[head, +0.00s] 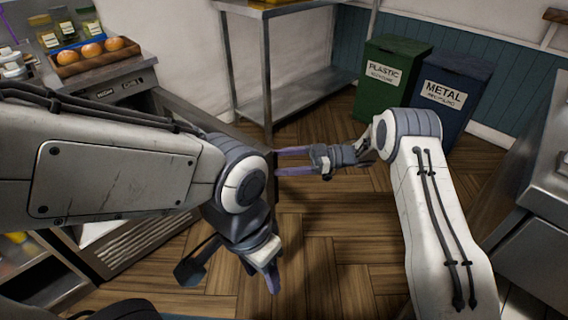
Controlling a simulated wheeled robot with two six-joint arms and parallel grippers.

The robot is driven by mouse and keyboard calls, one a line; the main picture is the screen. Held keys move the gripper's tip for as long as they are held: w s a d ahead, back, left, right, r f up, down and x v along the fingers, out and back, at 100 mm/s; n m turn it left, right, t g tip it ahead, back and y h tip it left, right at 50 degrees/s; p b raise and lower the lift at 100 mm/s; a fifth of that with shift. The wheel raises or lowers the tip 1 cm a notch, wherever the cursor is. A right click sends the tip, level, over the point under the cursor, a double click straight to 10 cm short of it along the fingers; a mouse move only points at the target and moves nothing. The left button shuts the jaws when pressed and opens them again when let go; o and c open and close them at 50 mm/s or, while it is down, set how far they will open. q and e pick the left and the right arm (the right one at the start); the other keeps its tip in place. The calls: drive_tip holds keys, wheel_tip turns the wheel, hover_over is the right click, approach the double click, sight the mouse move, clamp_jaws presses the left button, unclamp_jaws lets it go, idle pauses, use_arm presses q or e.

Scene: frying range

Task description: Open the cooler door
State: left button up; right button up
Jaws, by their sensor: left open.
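The cooler is the steel counter unit at the left, with a control strip (125,88) on its front and a vent grille (145,243) low down. A dark grey panel edge (228,130) runs out from the unit's far end behind my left arm; it looks like the cooler door standing out from the front, but most of it is hidden. My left gripper (262,272) is open and points down in front of the cooler, over the floor. I cannot tell whether it touches the door. My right gripper (295,162) is open and empty, its fingers pointing left above the floor.
A tray of orange-brown round items (94,54) and several jars (66,30) stand on the counter. A steel table (300,95) stands at the back. Green (388,85) and blue (455,95) bins are beyond my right arm. A steel unit (535,205) bounds the right; wooden floor (330,235) lies between.

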drive_tip(key=shift+o, duration=0.3)
drive_tip(key=shift+w+a+r, duration=0.2)
drive_tip(key=shift+w+a, duration=0.15)
drive_tip(key=shift+a, duration=0.2)
drive_tip(key=shift+d, duration=0.2)
drive_tip(key=shift+c, duration=0.3)
drive_tip(key=w+d, duration=0.1)
drive_tip(key=d, duration=0.9)
drive_tip(key=shift+d+f, duration=0.15)
drive_tip(key=shift+d, duration=0.25)
drive_tip(key=shift+w, duration=0.1)
